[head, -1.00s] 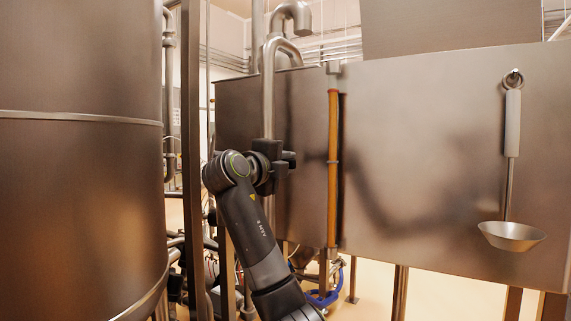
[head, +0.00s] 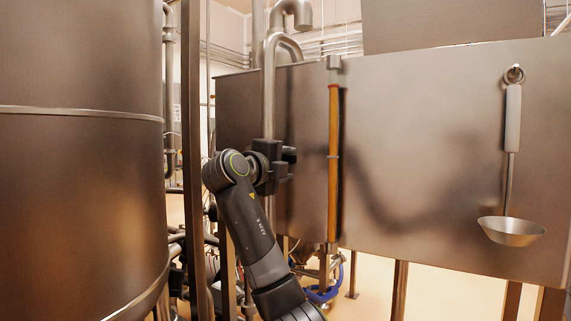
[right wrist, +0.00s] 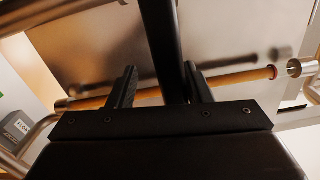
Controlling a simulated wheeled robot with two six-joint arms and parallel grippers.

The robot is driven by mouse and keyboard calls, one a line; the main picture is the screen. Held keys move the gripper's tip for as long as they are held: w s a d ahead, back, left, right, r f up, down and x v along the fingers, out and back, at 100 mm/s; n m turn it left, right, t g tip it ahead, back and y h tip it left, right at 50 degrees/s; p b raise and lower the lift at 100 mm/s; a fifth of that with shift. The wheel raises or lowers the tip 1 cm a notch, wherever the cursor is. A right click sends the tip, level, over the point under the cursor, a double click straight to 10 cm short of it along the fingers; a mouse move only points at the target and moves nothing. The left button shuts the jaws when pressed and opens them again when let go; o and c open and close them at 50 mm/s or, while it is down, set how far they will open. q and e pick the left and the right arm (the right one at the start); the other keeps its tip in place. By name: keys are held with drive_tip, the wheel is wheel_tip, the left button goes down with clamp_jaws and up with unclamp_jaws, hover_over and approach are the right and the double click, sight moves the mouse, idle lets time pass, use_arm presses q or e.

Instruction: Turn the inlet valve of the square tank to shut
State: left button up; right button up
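The square tank (head: 430,130) is the large brushed-steel box across the middle and right of the head view. A vertical steel pipe (head: 268,95) runs down in front of its left part. In the right wrist view, the gripper (right wrist: 160,70) is open, one finger on each side of a dark straight bar (right wrist: 162,45), possibly the valve's lever. The bar lies nearer the right finger; contact is unclear. The valve body is not clearly visible. My left gripper is out of view.
An orange sight tube (head: 333,170) stands on the tank front, right of the gripper. A ladle (head: 511,230) hangs farther right. A large round tank (head: 80,210) fills the left side, with a dark upright post (head: 193,150) beside it.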

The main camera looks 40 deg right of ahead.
idle(0.3)
drive_tip(key=shift+s+a+f, duration=0.1)
drive_tip(key=shift+a, duration=0.35)
use_arm(q)
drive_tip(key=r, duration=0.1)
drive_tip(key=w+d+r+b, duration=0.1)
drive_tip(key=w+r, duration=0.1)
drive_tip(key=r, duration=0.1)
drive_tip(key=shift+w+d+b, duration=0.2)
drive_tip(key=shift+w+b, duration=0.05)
drive_tip(key=shift+b, duration=0.15)
use_arm(e)
drive_tip(key=v, duration=1.6)
drive_tip(key=shift+a, duration=0.25)
